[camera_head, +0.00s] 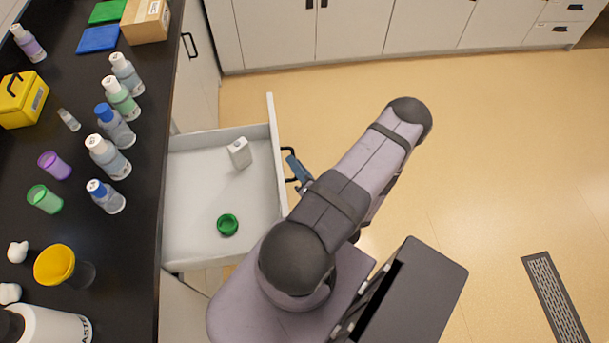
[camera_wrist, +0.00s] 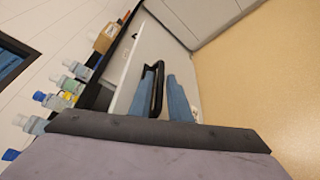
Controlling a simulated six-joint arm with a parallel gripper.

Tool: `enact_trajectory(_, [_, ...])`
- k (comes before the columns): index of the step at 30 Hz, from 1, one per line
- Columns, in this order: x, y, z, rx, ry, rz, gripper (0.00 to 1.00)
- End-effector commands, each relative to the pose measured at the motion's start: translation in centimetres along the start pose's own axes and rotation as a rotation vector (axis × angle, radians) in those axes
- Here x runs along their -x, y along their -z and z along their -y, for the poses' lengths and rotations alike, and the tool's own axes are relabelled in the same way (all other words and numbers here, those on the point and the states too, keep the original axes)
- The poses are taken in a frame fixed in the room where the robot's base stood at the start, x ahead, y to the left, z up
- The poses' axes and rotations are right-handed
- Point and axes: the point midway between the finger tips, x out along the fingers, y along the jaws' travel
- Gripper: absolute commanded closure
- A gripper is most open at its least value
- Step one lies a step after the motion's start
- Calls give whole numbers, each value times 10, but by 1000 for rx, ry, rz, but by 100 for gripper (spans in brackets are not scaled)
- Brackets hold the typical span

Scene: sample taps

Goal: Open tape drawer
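The drawer (camera_head: 190,216) is pulled out from under the black counter, with its inside showing. A green roll of tape (camera_head: 228,225) and a small white box (camera_head: 239,153) are in it. The black bar handle (camera_head: 291,151) is on the drawer's front panel (camera_head: 277,150). My gripper (camera_head: 298,171) is at this handle, partly hidden by my arm in the head view. In the wrist view, the blue fingers of my gripper (camera_wrist: 162,96) stand on either side of the handle (camera_wrist: 155,88), with a gap beside the right finger.
The black counter (camera_head: 75,185) holds several bottles, a yellow box (camera_head: 22,99), cups, a yellow-lidded jar (camera_head: 56,265) and a cardboard box (camera_head: 146,20). White cabinets (camera_head: 350,30) line the back. The floor (camera_head: 500,150) to the right is clear, with a vent grille (camera_head: 555,299).

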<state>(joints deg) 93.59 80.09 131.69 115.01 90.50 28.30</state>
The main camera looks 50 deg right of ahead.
Motion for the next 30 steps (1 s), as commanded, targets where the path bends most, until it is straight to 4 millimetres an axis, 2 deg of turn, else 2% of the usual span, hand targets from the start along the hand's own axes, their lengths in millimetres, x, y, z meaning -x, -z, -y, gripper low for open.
enact_trajectory(9, [33,-1,2,0,3,6,83])
enact_trajectory(15, [46,-1,1,0,1,5,83])
enact_trajectory(30, [54,0,0,1,-1,2,83])
